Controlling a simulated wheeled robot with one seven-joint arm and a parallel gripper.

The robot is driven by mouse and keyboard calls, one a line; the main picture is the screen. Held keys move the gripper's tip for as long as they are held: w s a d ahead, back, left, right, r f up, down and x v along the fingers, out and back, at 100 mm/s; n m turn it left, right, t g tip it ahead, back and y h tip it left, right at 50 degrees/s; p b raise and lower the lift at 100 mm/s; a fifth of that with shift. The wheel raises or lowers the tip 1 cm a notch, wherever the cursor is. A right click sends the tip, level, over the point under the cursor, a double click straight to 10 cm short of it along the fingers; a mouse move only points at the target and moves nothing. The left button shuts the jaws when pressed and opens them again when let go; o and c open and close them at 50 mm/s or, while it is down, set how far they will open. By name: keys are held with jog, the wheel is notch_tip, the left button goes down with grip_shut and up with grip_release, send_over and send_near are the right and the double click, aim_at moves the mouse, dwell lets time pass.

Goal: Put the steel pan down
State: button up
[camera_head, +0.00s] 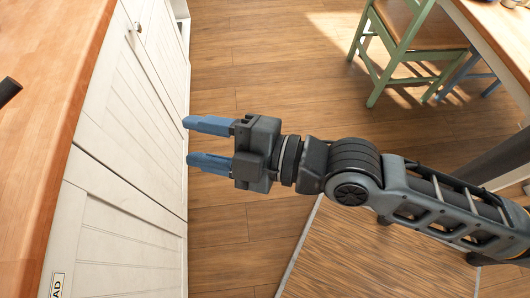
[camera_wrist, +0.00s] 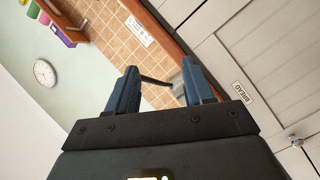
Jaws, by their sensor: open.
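My gripper (camera_head: 187,140) is open and empty, with its two blue fingers apart in front of the white cabinet fronts. In the wrist view the fingers of my gripper (camera_wrist: 160,68) also stand apart. Between them, farther off, a grey metallic piece with a dark handle shows at the counter; it looks like the steel pan (camera_wrist: 177,86), partly hidden by the right finger. In the head view only a black handle end (camera_head: 8,90) shows over the wooden counter at the left edge. The gripper does not touch the pan.
A wooden counter (camera_head: 60,50) runs along the left above white cabinets (camera_head: 130,110). A green chair (camera_head: 405,45) and a table (camera_head: 490,30) stand at the upper right. A mat (camera_head: 350,250) lies on the floor below my arm. A wall clock (camera_wrist: 45,74) hangs at left.

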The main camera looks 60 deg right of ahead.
jog(key=s+d+f+m+g+h, duration=0.1)
jog(key=s+d+m, duration=0.1)
jog(key=s+m, duration=0.4)
jog(key=s+d+f+m+h, duration=0.1)
jog(key=s+d+m+h, duration=0.1)
jog(key=s+m, duration=0.5)
jog(key=s, duration=0.5)
jog(key=shift+d+m+g+h, duration=0.3)
jog(key=shift+d+g, duration=0.05)
jog(key=shift+g, duration=0.05)
jog(key=shift+s+f, duration=0.1)
